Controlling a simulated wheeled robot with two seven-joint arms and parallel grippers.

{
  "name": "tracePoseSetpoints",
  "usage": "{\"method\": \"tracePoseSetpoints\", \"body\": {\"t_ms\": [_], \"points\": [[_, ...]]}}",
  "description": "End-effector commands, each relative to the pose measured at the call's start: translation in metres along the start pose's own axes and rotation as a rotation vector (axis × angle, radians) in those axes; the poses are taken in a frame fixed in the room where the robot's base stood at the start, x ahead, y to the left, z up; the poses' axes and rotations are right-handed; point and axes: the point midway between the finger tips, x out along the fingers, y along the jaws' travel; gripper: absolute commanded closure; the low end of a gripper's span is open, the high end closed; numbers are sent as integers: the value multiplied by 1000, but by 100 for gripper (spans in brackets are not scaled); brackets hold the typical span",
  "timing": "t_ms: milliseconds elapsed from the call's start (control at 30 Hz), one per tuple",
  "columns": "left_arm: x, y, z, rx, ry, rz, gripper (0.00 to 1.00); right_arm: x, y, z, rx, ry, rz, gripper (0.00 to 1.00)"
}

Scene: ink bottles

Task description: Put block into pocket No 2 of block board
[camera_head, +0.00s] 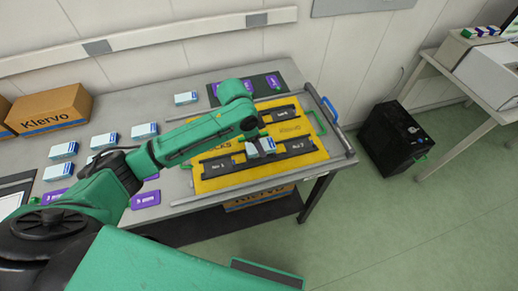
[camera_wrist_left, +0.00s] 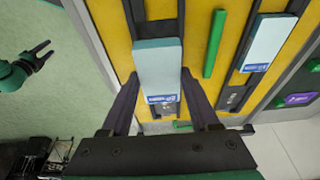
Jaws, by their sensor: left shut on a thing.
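My left gripper (camera_head: 260,147) is over the middle of the yellow block board (camera_head: 214,182). It is shut on a pale blue-and-white block (camera_wrist_left: 158,65), which also shows in the head view (camera_head: 268,145). The block lies lengthwise over a dark strip of the board, between two dark fingers. I cannot tell whether it hangs above the strip or sits in a pocket. Pocket numbers are too small to read for sure. A second block (camera_wrist_left: 268,45) lies on another dark strip. My right gripper (camera_wrist_left: 40,55) shows open and empty over the floor in the wrist view.
Several similar blocks (camera_head: 63,150) and purple cards (camera_head: 146,199) stand on the table at left. Klervo boxes (camera_head: 52,108) are behind them. A green bar (camera_wrist_left: 214,42) lies on the board between the strips. A black case (camera_head: 393,138) stands on the floor at right.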

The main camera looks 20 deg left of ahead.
Motion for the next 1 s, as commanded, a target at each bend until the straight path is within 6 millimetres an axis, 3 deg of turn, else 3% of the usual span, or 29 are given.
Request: {"method": "tracePoseSetpoints", "body": {"t_ms": [200,933,967,1000], "points": [[37,0,11,-1,-2,0,98,-5,5,1,3,-3,7,50],[56,3,19,-3,-11,10,98,-1,0,3,1,-5,0,50],[56,4,19,-3,-12,11,27,-1,0,3,1,-5,0,50],[56,4,19,-3,-12,11,12,-1,0,3,1,-5,0,50]]}}
